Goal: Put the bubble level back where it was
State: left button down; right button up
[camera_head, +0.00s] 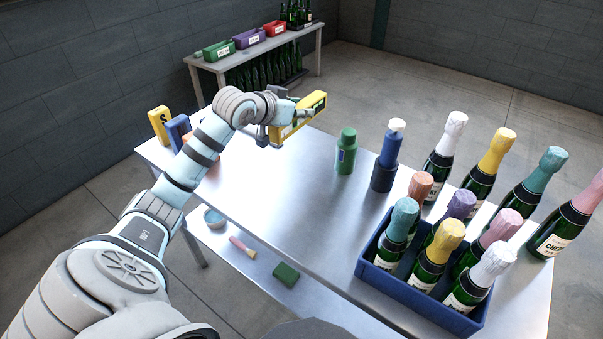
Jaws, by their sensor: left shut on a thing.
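The yellow bubble level (297,121) is in the head view, above the far edge of the metal table. My left gripper (277,118) is shut on it and holds it tilted, its right end higher in the picture. The gripper and wrist hide part of its left end. I cannot tell whether the level touches the table. My right gripper is not in view.
A yellow block marked S (158,125) and a blue piece (178,131) stand at the table's far left. The table's middle (270,190) is clear.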

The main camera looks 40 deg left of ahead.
pick_arm(q)
jog(key=f+b, duration=0.1)
jog(key=f, duration=0.5)
jog(key=f+b, duration=0.2)
jog(key=f, duration=0.3)
jog(key=s+f+b, duration=0.1)
jog(key=f, duration=0.5)
jog(key=shift+a+f, duration=0.35)
jog(key=c, duration=1.2)
grip_release()
jog(key=shift+c, duration=0.2)
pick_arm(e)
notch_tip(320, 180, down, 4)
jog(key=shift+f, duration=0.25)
pick_arm(q)
jog(key=p+v, duration=0.6)
jog(key=v, duration=0.6)
jog(key=shift+d, duration=0.1)
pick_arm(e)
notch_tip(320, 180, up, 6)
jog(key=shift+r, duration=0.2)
